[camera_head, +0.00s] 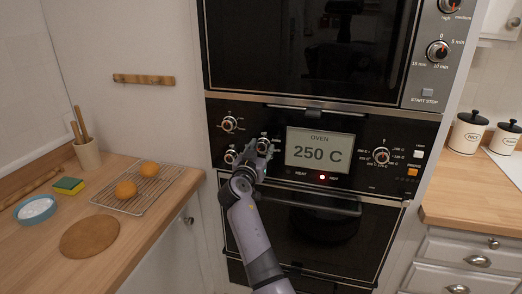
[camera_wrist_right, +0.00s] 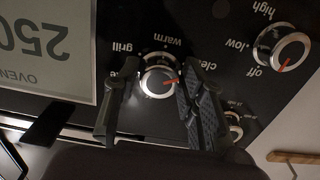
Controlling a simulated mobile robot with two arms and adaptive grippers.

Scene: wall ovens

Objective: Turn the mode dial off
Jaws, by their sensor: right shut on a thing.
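The mode dial (camera_wrist_right: 158,77) is a round silver knob with a red pointer on the black oven panel. In the upside-down right wrist view, "grill", "warm" and a partly hidden "clean" label surround it. Its red pointer faces right in that picture, toward the finger on the "clean" side. My right gripper (camera_wrist_right: 151,84) is shut on the mode dial, one finger on each side. In the head view the right gripper (camera_head: 257,150) reaches the panel just left of the oven display and covers part of the dial. My left gripper is not in view.
The oven display (camera_head: 320,149) reads 250 C, with a red light (camera_head: 322,178) lit below. Other knobs sit close by: an upper-left dial (camera_head: 229,123), a lower-left dial (camera_head: 231,156) and a temperature dial (camera_head: 381,155). The oven handle (camera_head: 320,205) sticks out below.

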